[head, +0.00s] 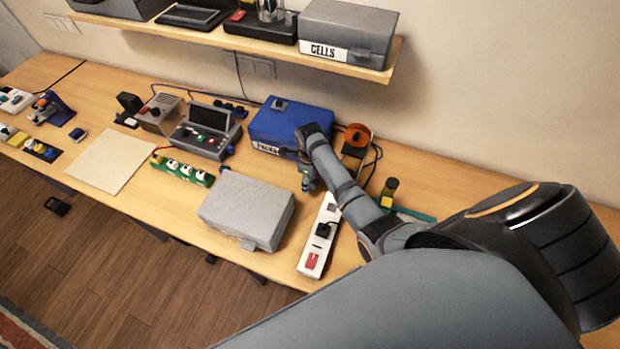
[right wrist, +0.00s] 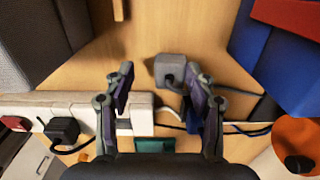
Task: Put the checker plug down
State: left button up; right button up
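My right gripper (right wrist: 158,90) is open, its two fingers spread wide above the bench. A grey block-shaped plug with a dark cable (right wrist: 172,66), which looks like the checker plug, is just beyond the fingertips, close to the right-hand finger in the right wrist view. I cannot tell whether that finger touches it. The plug appears to rest on the wood. In the head view my right gripper (head: 311,178) is between the grey box and the blue box, and the plug cannot be made out there. The checker (head: 206,130) with a dark screen stands further left. My left gripper is not in view.
A white power strip (head: 309,262) with a black plug and red switch lies beside the gripper. A grey box (head: 246,208), a blue box (head: 290,121) and an orange spool (head: 357,136) stand close by. Cables run near the right finger. A shelf (head: 225,42) overhangs the back.

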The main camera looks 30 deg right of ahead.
aim_at(311, 182)
jog(key=shift+d, duration=0.1)
jog(key=shift+w+d+f, duration=0.1)
jog(key=shift+w+d, duration=0.05)
jog(key=shift+w+d+r, duration=0.15)
jog(key=shift+r, duration=0.15)
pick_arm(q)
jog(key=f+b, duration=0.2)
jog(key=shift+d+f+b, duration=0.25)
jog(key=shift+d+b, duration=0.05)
pick_arm(e)
notch_tip(311, 182, up, 11)
jog(key=shift+r, duration=0.2)
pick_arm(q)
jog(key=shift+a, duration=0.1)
pick_arm(e)
jog(key=shift+s+a, duration=0.2)
